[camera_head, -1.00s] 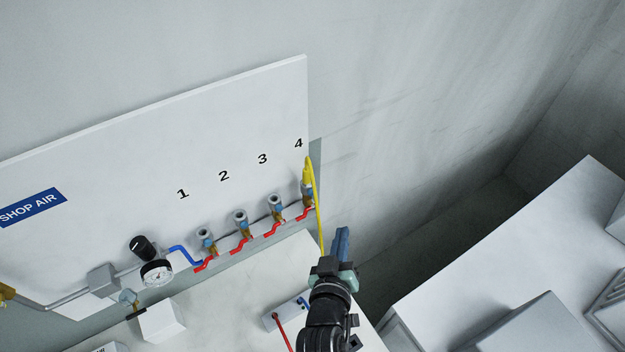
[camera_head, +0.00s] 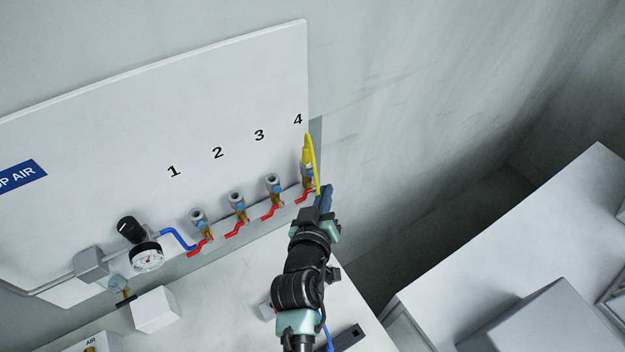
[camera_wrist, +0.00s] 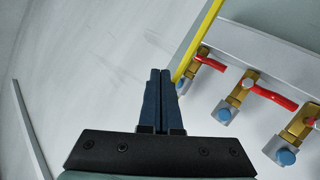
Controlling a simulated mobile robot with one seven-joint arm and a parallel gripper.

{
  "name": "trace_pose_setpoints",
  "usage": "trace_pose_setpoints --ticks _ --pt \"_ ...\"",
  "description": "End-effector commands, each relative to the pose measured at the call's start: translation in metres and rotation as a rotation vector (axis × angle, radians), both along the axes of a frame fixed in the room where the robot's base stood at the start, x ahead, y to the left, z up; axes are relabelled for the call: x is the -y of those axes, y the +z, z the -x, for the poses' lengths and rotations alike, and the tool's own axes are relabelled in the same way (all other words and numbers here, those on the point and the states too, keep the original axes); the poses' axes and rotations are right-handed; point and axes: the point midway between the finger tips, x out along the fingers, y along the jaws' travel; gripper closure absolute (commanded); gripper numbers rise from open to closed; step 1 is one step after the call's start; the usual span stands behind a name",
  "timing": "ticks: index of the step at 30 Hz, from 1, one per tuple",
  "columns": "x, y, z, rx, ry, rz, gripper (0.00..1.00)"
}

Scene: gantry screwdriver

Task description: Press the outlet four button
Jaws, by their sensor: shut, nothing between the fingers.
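Outlet four (camera_head: 307,180) is at the right end of the wall panel, under the number 4 (camera_head: 298,119). A yellow hose (camera_head: 315,162) runs from its top. My gripper (camera_head: 326,190) is shut and empty, just right of outlet four in the head view. In the wrist view its blue fingertips (camera_wrist: 160,72) are left of the fitting, close to the hose; contact cannot be told.
Outlets three (camera_head: 273,186), two (camera_head: 238,204) and one (camera_head: 200,222) stand in a row to the left, with red levers. A gauge (camera_head: 147,257) and black knob (camera_head: 131,229) are farther left. A white bench (camera_head: 230,318) lies below. Open space lies right of the panel.

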Motion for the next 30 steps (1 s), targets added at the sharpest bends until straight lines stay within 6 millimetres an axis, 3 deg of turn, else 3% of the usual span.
trace_pose_setpoints --ticks 7,30 --pt "-0.011 -0.002 -0.015 0.0 0.0 -0.001 1.0" --pt "-0.012 0.0 -0.016 -0.001 0.0 0.0 1.0"
